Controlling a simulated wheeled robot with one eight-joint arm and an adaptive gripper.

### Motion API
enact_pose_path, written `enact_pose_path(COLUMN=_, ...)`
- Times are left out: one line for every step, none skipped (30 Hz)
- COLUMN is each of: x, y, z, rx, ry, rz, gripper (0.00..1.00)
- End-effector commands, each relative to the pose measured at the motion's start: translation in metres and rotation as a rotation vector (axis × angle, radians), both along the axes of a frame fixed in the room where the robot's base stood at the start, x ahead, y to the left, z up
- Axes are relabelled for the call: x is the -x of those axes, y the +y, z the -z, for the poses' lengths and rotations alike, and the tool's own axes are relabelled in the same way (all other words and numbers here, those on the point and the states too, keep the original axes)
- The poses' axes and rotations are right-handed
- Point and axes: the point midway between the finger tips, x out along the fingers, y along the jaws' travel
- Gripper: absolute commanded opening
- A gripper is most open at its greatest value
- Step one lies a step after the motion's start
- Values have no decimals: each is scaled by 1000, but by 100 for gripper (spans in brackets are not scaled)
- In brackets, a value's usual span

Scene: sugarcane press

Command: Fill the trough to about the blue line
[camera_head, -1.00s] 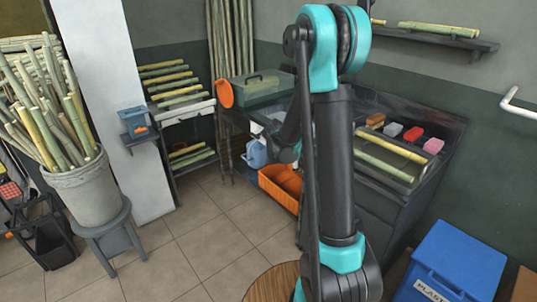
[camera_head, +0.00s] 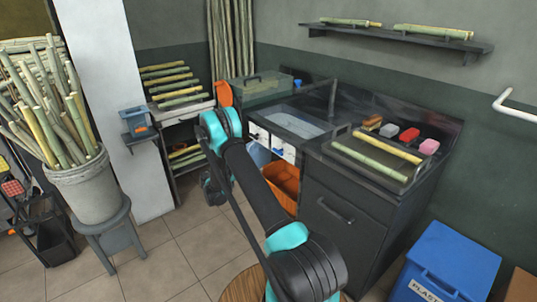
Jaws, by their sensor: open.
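The trough appears to be the pale sink-like basin (camera_head: 308,124) set into the dark counter. I cannot make out a blue line or the water level in it. A thin dark upright (camera_head: 332,98), perhaps a tap, stands by its right end. My arm crosses the middle of the view and bends down left of the counter. My gripper (camera_head: 214,192) is the small dark end low beside the rack, open, with its fingers hard to make out. A blue jug-like thing (camera_head: 258,155) shows under the counter, partly hidden by my arm.
An orange bin (camera_head: 283,186) sits under the counter. Cane pieces on a tray (camera_head: 372,172) and coloured blocks (camera_head: 409,135) lie to the right. A blue plastic bin (camera_head: 455,262) stands front right, a cane bucket (camera_head: 88,190) left.

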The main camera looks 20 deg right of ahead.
Motion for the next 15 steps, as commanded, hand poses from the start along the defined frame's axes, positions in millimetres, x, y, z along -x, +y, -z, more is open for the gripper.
enact_pose_path(x=-1, y=2, z=5, rx=20, ry=9, rz=0, gripper=98)
enact_pose_path(x=-1, y=3, z=6, rx=29, ry=14, rz=0, gripper=98)
enact_pose_path(x=-1, y=3, z=7, rx=38, ry=17, rz=1, gripper=98)
enact_pose_path(x=-2, y=3, z=8, rx=43, ry=20, rz=1, gripper=98)
enact_pose_path(x=-2, y=2, z=8, rx=45, ry=21, rz=1, gripper=98)
enact_pose_path(x=-3, y=0, z=8, rx=48, ry=22, rz=1, gripper=98)
enact_pose_path(x=-3, y=-2, z=8, rx=48, ry=22, rz=1, gripper=98)
enact_pose_path(x=-4, y=-5, z=8, rx=48, ry=22, rz=2, gripper=98)
enact_pose_path(x=-5, y=-10, z=8, rx=48, ry=22, rz=2, gripper=98)
enact_pose_path(x=-7, y=-13, z=8, rx=47, ry=21, rz=3, gripper=98)
enact_pose_path(x=-8, y=-18, z=8, rx=47, ry=21, rz=3, gripper=98)
enact_pose_path(x=-10, y=-25, z=8, rx=46, ry=22, rz=3, gripper=98)
enact_pose_path(x=-12, y=-30, z=8, rx=46, ry=22, rz=4, gripper=98)
enact_pose_path(x=-14, y=-36, z=8, rx=46, ry=22, rz=4, gripper=98)
enact_pose_path(x=-17, y=-43, z=8, rx=46, ry=22, rz=4, gripper=98)
